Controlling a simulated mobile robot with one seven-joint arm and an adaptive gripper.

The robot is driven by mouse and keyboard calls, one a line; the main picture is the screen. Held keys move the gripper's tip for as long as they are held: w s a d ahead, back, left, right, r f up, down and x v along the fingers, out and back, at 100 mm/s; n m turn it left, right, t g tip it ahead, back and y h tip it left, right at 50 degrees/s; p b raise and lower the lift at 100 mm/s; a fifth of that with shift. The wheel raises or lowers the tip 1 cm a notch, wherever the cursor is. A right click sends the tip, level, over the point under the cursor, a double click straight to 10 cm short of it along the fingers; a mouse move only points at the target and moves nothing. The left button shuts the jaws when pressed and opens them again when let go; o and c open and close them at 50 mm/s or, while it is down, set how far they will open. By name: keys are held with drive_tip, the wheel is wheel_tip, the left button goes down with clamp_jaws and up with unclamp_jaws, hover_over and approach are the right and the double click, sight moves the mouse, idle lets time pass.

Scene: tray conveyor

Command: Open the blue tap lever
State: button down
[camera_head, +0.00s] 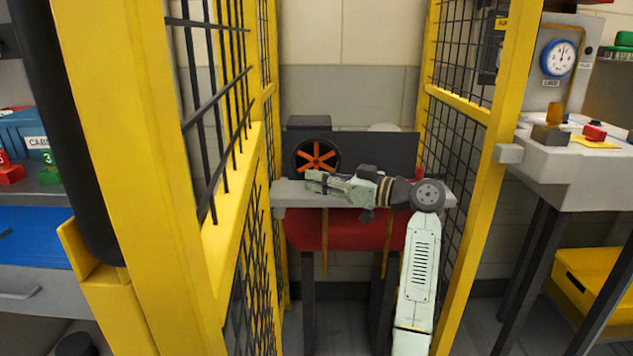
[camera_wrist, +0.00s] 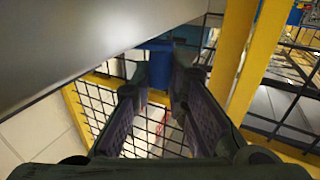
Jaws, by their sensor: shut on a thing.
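A blue piece, which I take for the blue tap lever (camera_wrist: 157,66), shows between my fingertips in the wrist view. My gripper (camera_wrist: 158,80) is shut on it, with one dark finger on each side. Only part of the lever shows, and I cannot tell its angle or see the tap's body. In the head view, my gripper (camera_head: 312,182) reaches left across a grey shelf (camera_head: 292,195), in front of and just below an orange handwheel (camera_head: 317,155). The blue lever cannot be made out in the head view.
Yellow mesh fence panels (camera_head: 243,230) stand left and right (camera_head: 462,130) of my arm, leaving a narrow gap. A dark panel (camera_head: 375,150) stands behind the shelf, and a red body (camera_head: 345,228) is below it. A bench with a gauge (camera_head: 558,58) is outside, right.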

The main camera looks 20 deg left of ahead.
drive_tip(key=shift+g, duration=0.3)
drive_tip(key=c, duration=1.6)
unclamp_jaws()
drive_tip(key=shift+o, duration=0.2)
drive_tip(key=shift+d, duration=0.15)
drive_tip(key=s+d, duration=0.1)
drive_tip(key=d, duration=1)
drive_tip(key=shift+s+d, duration=0.25)
drive_tip(key=shift+d, duration=0.15)
